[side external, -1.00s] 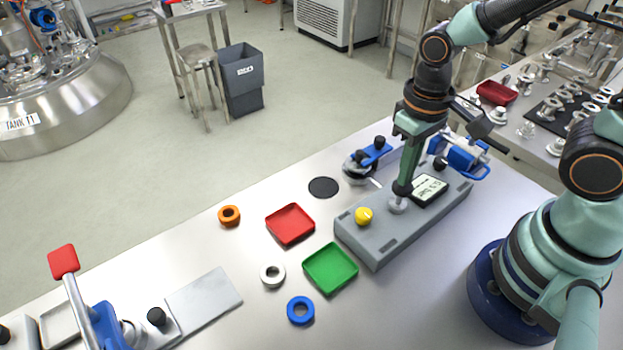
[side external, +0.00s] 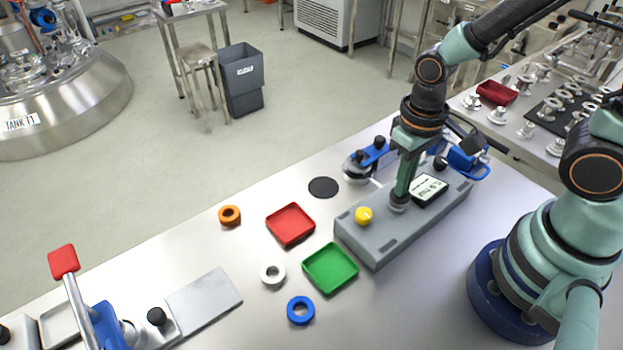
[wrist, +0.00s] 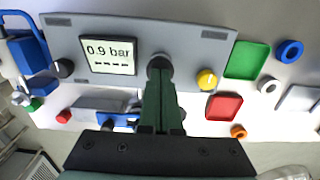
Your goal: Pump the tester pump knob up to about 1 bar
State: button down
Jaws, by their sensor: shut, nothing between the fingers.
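The grey tester box (side external: 385,242) lies on the bench, also seen in the wrist view (wrist: 185,35). Its display (wrist: 108,50) reads 0.9 bar in the wrist view, with dashes below. The dark round pump knob (wrist: 159,63) is beside the display, partly hidden by my fingers. My gripper (side external: 400,190) is shut and empty, its fingertips down on top of the knob. The knob sits low, close to its light collar (side external: 397,208). A yellow knob (side external: 363,215) stands on the box, left of the pump knob in the side view.
A green tray (side external: 331,270), a red tray (side external: 290,224) and several rings lie left of the box. A blue-handled clamp piece (side external: 370,157) and a blue valve (side external: 466,157) stand behind it.

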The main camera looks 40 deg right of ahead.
jog(key=shift+f, duration=0.4)
jog(key=shift+r, duration=2.25)
notch_tip(320, 180, up, 5)
jog(key=w+d+r+t, duration=0.4)
jog(key=d+r+t, duration=0.1)
jog(key=r, duration=0.2)
jog(key=shift+d+r+t, duration=0.25)
jog(key=shift+r+t, duration=0.05)
jog(key=shift+r, duration=0.1)
dwell(0.9)
